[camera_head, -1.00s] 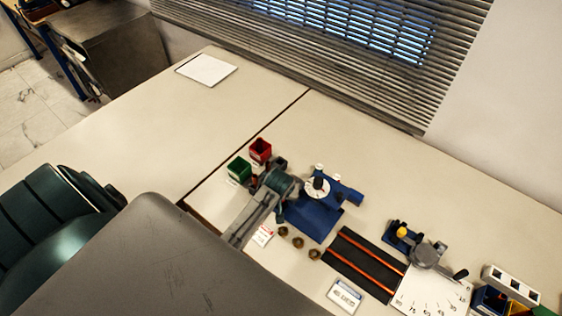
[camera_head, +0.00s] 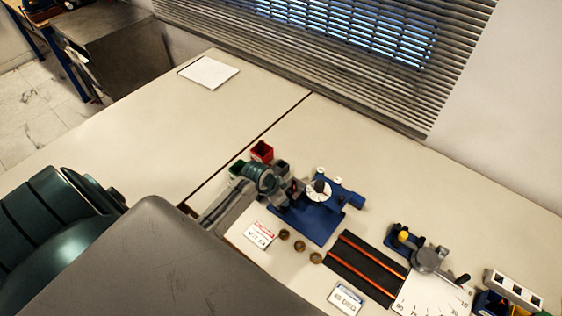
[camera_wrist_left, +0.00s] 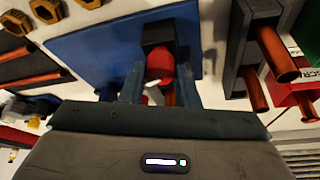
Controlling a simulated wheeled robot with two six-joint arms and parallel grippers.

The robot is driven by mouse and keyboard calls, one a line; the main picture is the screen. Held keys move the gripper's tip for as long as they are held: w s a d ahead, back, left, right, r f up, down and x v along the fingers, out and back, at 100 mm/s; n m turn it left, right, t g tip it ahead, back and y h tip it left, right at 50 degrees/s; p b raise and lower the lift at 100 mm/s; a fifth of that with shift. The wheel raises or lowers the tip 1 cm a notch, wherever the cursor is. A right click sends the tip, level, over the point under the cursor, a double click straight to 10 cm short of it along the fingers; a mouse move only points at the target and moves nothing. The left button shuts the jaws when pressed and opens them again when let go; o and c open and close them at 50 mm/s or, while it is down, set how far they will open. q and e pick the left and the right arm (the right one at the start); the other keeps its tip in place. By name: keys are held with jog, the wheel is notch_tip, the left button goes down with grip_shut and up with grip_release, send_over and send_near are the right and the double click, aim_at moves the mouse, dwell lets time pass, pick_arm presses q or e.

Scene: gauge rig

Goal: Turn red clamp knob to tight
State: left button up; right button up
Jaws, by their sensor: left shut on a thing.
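The red clamp knob (camera_wrist_left: 160,65) shows in the left wrist view between the two fingers of my left gripper (camera_wrist_left: 160,86), which is shut on it. Behind the knob is a dark block on the blue base plate (camera_wrist_left: 100,50). In the head view my left gripper (camera_head: 287,190) reaches in from the left to the near-left side of the blue rig (camera_head: 318,226); the knob is mostly hidden there by the gripper. A white dial (camera_head: 319,194) with a black knob sits on the rig. My right gripper is not in view.
Red (camera_head: 262,150) and green bins stand behind my left wrist, the green one partly covered. Several brass nuts (camera_head: 300,246) and a white label card (camera_head: 259,235) lie in front of the rig. A black mat with orange rods (camera_head: 368,265) lies to the right.

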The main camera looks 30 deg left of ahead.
pick_arm(q)
jog(key=m+h, duration=0.1)
jog(key=m, duration=0.2)
jog(key=shift+w+a+m+g, duration=0.1)
jog(key=shift+m+g, duration=0.2)
jog(key=shift+g, duration=0.1)
jog(key=shift+m+h+b, duration=0.3)
jog(key=shift+m+b, duration=0.05)
jog(key=shift+m, duration=0.25)
jog(key=o, duration=0.7)
